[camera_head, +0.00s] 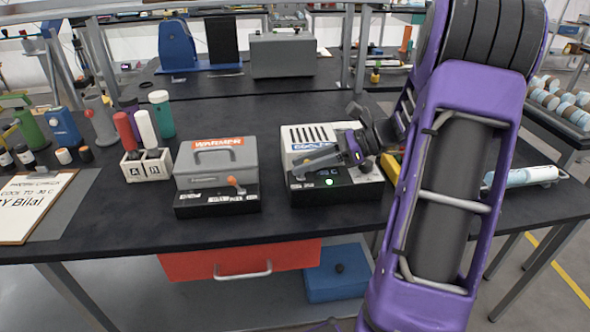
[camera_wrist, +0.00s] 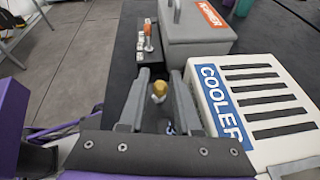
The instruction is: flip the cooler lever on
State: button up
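The cooler (camera_head: 313,136) is a white box with dark vent slots and a blue label, on a black base with a lit green light (camera_head: 329,182). It also shows in the wrist view (camera_wrist: 262,104), to the right of the fingers. Its lever, with a yellow knob (camera_wrist: 159,88), stands between my two fingers in the wrist view. My gripper (camera_wrist: 160,76) is open around the lever; I cannot tell whether either finger touches it. In the head view my gripper (camera_head: 303,168) reaches across the cooler's front from the right and hides the lever there.
A grey warmer (camera_head: 216,163) with an orange-knobbed lever (camera_head: 233,182) stands left of the cooler, with a narrow gap between. A white rack (camera_head: 147,165) and several bottles are farther left. A white-capped cylinder (camera_head: 522,176) lies at the right.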

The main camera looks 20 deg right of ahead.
jog(key=shift+x, duration=1.2)
grip_shut()
